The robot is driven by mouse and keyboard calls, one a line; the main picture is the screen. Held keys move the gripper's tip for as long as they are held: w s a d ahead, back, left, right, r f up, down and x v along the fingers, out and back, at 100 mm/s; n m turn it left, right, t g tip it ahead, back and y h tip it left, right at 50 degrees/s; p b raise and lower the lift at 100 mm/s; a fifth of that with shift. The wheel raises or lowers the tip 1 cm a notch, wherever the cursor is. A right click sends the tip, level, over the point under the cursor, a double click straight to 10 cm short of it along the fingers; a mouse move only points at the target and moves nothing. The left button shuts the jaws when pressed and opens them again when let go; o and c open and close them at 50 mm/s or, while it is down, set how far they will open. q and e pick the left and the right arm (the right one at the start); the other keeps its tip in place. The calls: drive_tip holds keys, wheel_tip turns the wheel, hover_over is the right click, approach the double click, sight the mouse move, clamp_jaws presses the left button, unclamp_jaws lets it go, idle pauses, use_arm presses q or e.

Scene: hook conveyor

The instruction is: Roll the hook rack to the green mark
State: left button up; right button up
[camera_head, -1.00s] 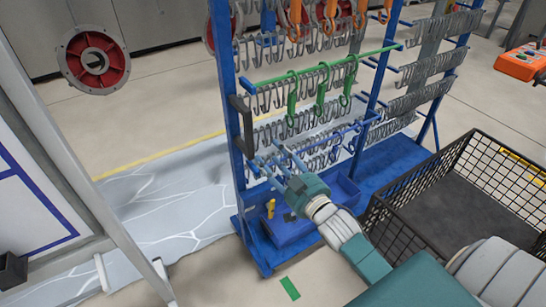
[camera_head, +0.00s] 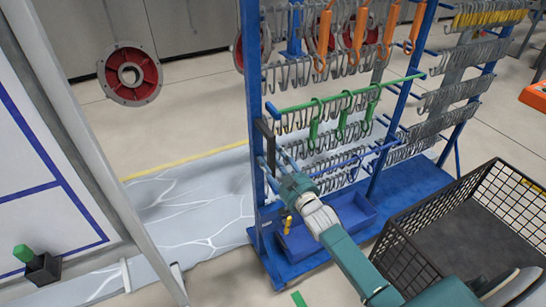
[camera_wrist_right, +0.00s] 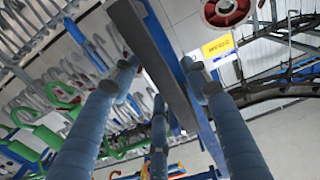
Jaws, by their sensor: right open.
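The hook rack (camera_head: 257,190) is a blue frame on a blue base, hung with rows of grey, orange and green hooks. A black upright handle (camera_head: 266,140) sits on its near left post; it also shows as a dark bar in the right wrist view (camera_wrist_right: 147,55). My right gripper (camera_head: 279,157) is open and empty close to the handle. In the right wrist view its fingers (camera_wrist_right: 165,85) lie on either side of the dark bar; I cannot tell whether they touch it. The green mark (camera_head: 298,298) lies on the floor before the rack base, partly cut off. My left gripper is out of view.
A black wire basket (camera_head: 405,262) stands close on the right of the rack. A white panel stand (camera_head: 95,150) is at the left, with a black box (camera_head: 44,270) holding a green piece. A red round part (camera_head: 130,74) hangs behind. Pale marble-patterned floor (camera_head: 190,210) lies between stand and rack.

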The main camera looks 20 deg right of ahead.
drive_tip(key=shift+w, duration=0.4)
drive_tip(key=shift+c, duration=0.5)
